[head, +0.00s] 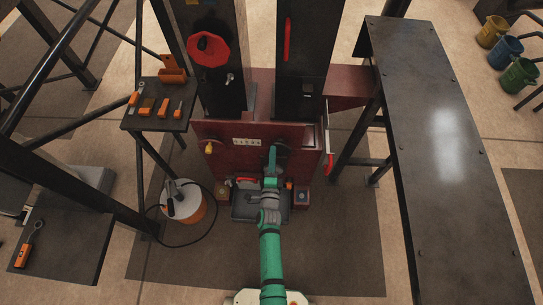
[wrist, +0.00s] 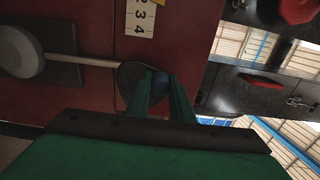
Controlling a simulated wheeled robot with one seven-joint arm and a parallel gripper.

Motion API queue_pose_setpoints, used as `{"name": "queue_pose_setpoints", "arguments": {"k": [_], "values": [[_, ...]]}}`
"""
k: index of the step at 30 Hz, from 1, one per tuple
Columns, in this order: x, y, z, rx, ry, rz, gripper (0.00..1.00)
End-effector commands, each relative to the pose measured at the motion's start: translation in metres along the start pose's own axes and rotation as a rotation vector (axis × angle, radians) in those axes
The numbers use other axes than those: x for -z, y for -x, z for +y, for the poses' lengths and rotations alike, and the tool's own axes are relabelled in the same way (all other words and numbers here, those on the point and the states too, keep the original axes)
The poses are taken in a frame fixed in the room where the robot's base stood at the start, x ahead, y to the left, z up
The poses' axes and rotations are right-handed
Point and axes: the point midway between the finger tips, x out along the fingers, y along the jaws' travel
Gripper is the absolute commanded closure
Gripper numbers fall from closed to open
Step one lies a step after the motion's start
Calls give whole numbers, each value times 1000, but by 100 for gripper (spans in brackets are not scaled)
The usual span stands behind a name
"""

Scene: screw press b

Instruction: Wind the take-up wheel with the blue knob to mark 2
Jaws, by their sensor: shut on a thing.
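My gripper (head: 272,154) is at the front of the dark red press body (head: 230,131), just right of the number strip (head: 247,142). In the wrist view its two green fingers (wrist: 161,92) are shut on the blue knob (wrist: 159,80). The knob sits by a dark round wheel (wrist: 130,78), partly hidden behind the fingers. The number strip (wrist: 140,17) shows 2, 3 and 4 near the wheel, turned sideways. I cannot tell which mark the wheel is at. In the head view my gripper hides the blue knob.
A yellow knob (head: 209,149) is left of the strip. In the wrist view a pale rod (wrist: 85,61) runs from the wheel to a grey disc (wrist: 20,52). A tool shelf (head: 158,116) stands left, a long dark bench (head: 425,130) right. A red handle (head: 328,163) is close right.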

Motion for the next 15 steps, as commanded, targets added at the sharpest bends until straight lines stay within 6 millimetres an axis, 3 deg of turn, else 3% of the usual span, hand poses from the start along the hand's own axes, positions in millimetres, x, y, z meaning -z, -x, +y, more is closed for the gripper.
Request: {"name": "queue_pose_setpoints", "arguments": {"k": [15], "values": [[4,2,0,-1,-50,3,100]]}}
